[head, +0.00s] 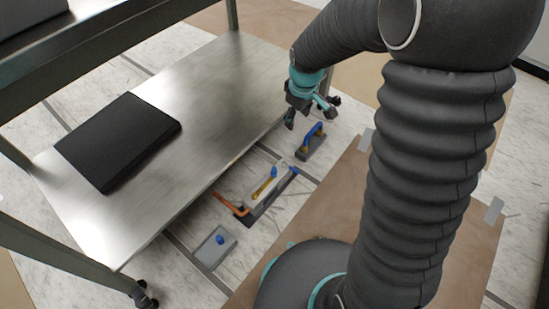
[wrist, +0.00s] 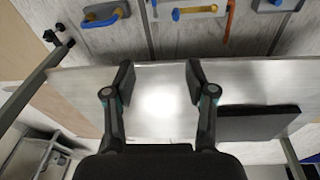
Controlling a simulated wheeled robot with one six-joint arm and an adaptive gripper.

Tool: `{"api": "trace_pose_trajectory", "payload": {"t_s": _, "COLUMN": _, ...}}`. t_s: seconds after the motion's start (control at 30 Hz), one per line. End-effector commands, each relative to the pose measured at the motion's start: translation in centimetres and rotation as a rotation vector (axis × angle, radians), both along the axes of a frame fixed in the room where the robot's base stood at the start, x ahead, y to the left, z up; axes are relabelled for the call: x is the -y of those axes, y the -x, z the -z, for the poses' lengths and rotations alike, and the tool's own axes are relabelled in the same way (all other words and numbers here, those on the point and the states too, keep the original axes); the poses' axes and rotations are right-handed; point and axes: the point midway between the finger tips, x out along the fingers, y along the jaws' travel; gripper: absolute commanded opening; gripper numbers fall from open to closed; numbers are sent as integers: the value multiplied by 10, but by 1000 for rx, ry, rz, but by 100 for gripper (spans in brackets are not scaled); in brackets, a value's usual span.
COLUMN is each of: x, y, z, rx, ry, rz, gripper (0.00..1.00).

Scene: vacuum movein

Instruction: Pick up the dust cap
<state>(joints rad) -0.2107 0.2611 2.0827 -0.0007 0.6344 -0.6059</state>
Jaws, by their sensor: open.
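No part is clearly marked as the dust cap. A small blue piece (head: 220,239) on a grey plate (head: 208,252) at the lower middle may be it, but I cannot tell. Another small blue piece (head: 274,172) sits on the long grey tray (head: 262,192), with a yellow part beside it. My gripper (head: 308,112) is open and empty, above the far right edge of the metal shelf. In the wrist view my gripper (wrist: 159,82) has its fingers wide apart over the bare shelf, with the trays cut off along the top edge.
A blue-handled tool (head: 315,132) rests on a small dark base right of the shelf. An orange hook-shaped piece (head: 232,205) lies by the long tray. A black flat box (head: 118,140) lies on the metal shelf (head: 205,85). The shelf's posts and upper level stand at left.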

Motion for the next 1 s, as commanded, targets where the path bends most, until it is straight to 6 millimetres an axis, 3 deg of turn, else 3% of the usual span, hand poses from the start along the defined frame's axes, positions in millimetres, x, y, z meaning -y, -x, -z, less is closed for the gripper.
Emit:
{"api": "trace_pose_trajectory", "payload": {"t_s": 0.03, "x": -8, "y": -8, "z": 25, "rx": -23, "ry": 9, "rz": -41, "gripper": 56}}
{"api": "trace_pose_trajectory", "payload": {"t_s": 0.2, "x": -31, "y": -27, "z": 97, "rx": -77, "ry": 35, "rz": -183, "gripper": 56}}
{"api": "trace_pose_trajectory", "payload": {"t_s": 0.4, "x": -53, "y": -36, "z": 170, "rx": -124, "ry": 55, "rz": -322, "gripper": 56}}
{"api": "trace_pose_trajectory", "payload": {"t_s": 0.5, "x": -59, "y": -36, "z": 195, "rx": -140, "ry": 61, "rz": -366, "gripper": 56}}
{"api": "trace_pose_trajectory", "payload": {"t_s": 0.77, "x": -64, "y": -36, "z": 227, "rx": -153, "ry": 66, "rz": -406, "gripper": 56}}
{"api": "trace_pose_trajectory", "payload": {"t_s": 1.0, "x": -64, "y": -36, "z": 270, "rx": -153, "ry": 66, "rz": -405, "gripper": 56}}
